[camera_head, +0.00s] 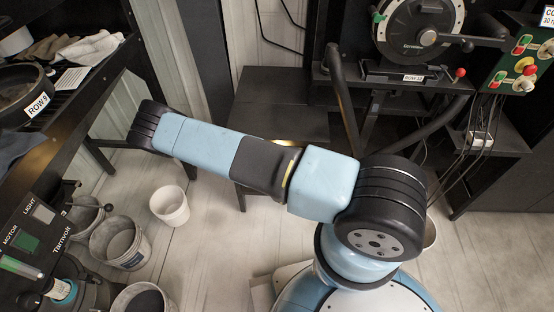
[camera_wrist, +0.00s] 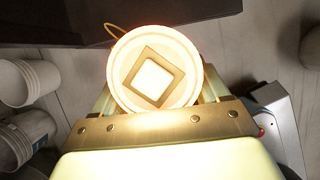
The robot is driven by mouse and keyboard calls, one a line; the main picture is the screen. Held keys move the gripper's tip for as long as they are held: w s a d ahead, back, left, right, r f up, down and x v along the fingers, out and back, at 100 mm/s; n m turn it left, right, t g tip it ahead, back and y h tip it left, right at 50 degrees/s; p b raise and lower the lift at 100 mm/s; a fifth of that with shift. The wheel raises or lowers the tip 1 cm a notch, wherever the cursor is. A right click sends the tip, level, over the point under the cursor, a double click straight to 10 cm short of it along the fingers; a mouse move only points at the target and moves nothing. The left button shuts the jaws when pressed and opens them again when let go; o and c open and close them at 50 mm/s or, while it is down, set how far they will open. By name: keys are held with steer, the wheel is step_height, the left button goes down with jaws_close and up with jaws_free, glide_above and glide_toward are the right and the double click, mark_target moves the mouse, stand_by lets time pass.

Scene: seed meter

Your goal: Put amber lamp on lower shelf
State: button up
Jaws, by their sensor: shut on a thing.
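The amber lamp (camera_wrist: 126,60) glows in the wrist view, its round face with a bright square in a diamond frame turned to the camera. A thin wire handle shows at its upper left. My gripper (camera_wrist: 156,98) is shut on the lamp, with a finger on each side. In the head view my arm hides the gripper and lamp; only a warm glow shows at the arm's far edge, by a low black shelf surface (camera_head: 265,100). I cannot tell for sure whether this is the lower shelf. A dark surface (camera_wrist: 215,8) lies beyond the lamp in the wrist view.
A seed meter disc (camera_head: 428,38) stands on a black stand, with a hose dropping beside the low surface. A green control box (camera_head: 516,62) is at right. Pale buckets (camera_head: 170,207) stand on the floor at left. Gloves (camera_head: 85,48) lie on the left bench.

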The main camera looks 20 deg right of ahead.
steer(key=w+f, duration=0.4)
steer(key=w+d+f, duration=0.1)
steer(key=w+f, duration=0.3)
steer(key=w, duration=0.1)
steer(key=w+d+f, duration=0.1)
steer(key=w+f, duration=0.4)
steer(key=shift+d, duration=0.25)
steer(key=shift+s, duration=0.1)
steer(key=shift+c, duration=0.6)
steer(key=o, duration=1.4)
steer(key=shift+f, duration=0.1)
steer(key=v, duration=1.2)
